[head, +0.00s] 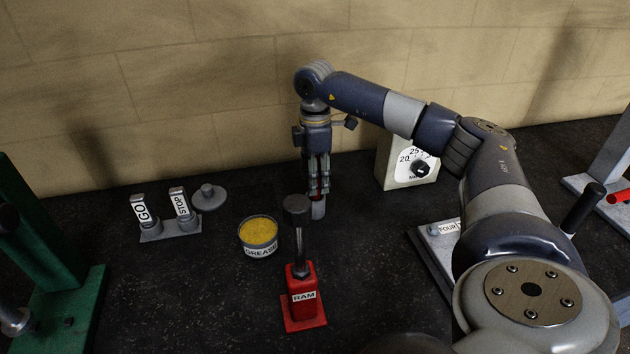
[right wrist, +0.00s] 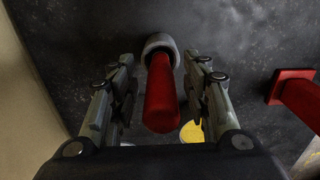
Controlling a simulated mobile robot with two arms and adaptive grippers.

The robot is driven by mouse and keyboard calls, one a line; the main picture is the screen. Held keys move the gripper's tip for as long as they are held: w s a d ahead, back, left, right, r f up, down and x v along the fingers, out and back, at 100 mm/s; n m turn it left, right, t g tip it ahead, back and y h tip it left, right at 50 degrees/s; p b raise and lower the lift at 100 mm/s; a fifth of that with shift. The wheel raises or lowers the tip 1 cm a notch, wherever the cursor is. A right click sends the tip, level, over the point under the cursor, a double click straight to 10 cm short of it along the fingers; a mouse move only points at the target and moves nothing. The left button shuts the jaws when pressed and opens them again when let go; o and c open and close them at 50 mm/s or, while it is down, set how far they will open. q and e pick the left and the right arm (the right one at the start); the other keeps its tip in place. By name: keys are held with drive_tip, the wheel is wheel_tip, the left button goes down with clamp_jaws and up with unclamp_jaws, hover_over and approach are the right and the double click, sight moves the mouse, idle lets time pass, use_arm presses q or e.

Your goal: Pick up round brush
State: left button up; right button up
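The round brush, with a red handle (right wrist: 161,100) and a grey round head (right wrist: 160,43), stands on the dark bench, seemingly upright. In the head view its grey head (head: 318,210) shows just below my right gripper (head: 318,188), whose fingers hide most of the handle. In the right wrist view my right gripper (right wrist: 165,75) is open, with one finger on each side of the red handle. A narrow gap shows between the handle and each finger. My left gripper is not in view.
The red RAM stand with its lever (head: 303,296) is close in front of the brush. The grease tin (head: 260,250) is to its left, then a round grey lid (head: 208,197) and the GO/STOP switches (head: 168,230). A dial box (head: 393,165) stands to the right.

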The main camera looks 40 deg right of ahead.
drive_tip(key=shift+r, duration=0.1)
clamp_jaws()
